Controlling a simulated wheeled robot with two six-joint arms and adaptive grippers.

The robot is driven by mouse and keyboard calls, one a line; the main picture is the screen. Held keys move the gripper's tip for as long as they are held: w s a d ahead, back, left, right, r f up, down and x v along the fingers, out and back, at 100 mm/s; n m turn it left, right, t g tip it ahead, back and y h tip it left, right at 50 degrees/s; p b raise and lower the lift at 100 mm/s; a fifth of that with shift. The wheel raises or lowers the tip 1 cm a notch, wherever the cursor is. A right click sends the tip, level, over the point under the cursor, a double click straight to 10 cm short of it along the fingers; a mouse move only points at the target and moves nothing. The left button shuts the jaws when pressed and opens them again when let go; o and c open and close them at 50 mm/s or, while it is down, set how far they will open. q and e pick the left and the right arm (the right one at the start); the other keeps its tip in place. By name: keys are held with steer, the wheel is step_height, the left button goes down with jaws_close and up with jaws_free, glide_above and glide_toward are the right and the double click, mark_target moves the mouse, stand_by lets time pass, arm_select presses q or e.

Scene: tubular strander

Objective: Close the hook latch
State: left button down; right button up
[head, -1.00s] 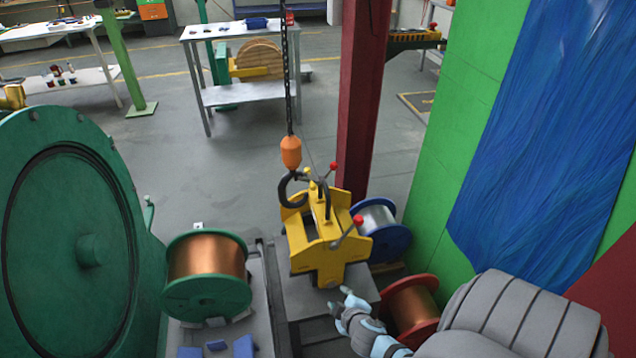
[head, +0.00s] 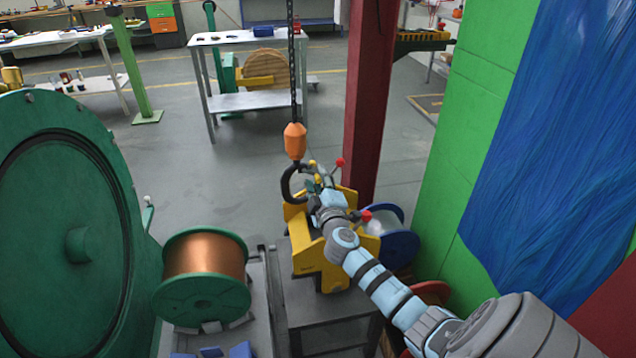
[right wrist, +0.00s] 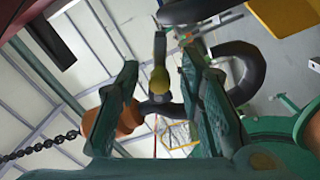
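The black hook (head: 288,184) hangs below an orange block (head: 295,141) on a chain, over a yellow lifting frame (head: 305,257). A small yellow knob (head: 311,163) sits beside the hook; it also shows in the right wrist view (right wrist: 160,80). My right gripper (head: 318,178) reaches over the frame to the hook. In the right wrist view its green fingers (right wrist: 158,100) are apart, with the yellow knob in the gap between them; I see no clear contact. The black hook's curve (right wrist: 250,70) shows behind the right finger. The latch's position is unclear. My left gripper is not in view.
Two red-knobbed levers (head: 340,162) (head: 366,215) stick up by the frame. A dark red post (head: 365,100) stands just behind. A copper spool (head: 204,265) and a big green wheel (head: 65,230) are left; a blue spool (head: 400,243) is right.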

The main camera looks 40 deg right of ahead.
steer(key=shift+c, duration=0.5)
jaws_close()
steer(key=shift+w, duration=0.1)
steer(key=m+b, duration=0.1)
steer(key=b, duration=0.1)
steer(key=f+m+b, duration=0.1)
steer(key=m, duration=0.1)
steer(key=shift+w+a+f+b, duration=0.15)
steer(key=shift+a+b, duration=0.1)
steer(key=shift+b, duration=0.15)
steer(key=m+b, duration=0.1)
steer(key=m, duration=0.1)
steer(key=m+b, duration=0.1)
steer(key=a+m+b, duration=0.1)
steer(key=m+b, duration=0.1)
steer(key=shift+w+a+f+m, duration=0.1)
steer(key=shift+w+f+m, duration=0.15)
steer(key=shift+m, duration=0.05)
